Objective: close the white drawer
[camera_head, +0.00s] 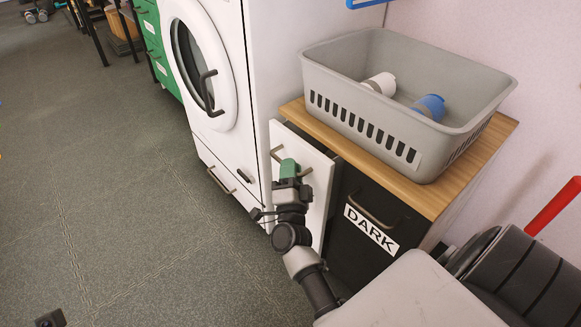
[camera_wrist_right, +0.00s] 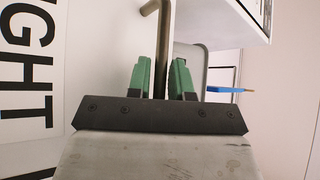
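The white drawer (camera_head: 318,196) stands pulled out of the low cabinet with the wooden top, its front ahead of the dark drawer (camera_head: 352,240) beside it. Its bar handle (camera_head: 277,152) is partly hidden by my right gripper (camera_head: 289,170). There the handle bar (camera_wrist_right: 162,50) runs between the two green fingers of my right gripper (camera_wrist_right: 162,78). The fingers are apart, with a gap beside the bar. My left gripper is not in view.
A washing machine (camera_head: 225,150) stands left of the drawer. A grey basket (camera_head: 350,60) with a white and a blue item sits on the wooden top (camera_head: 455,190). The dark drawer is labelled "DARK".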

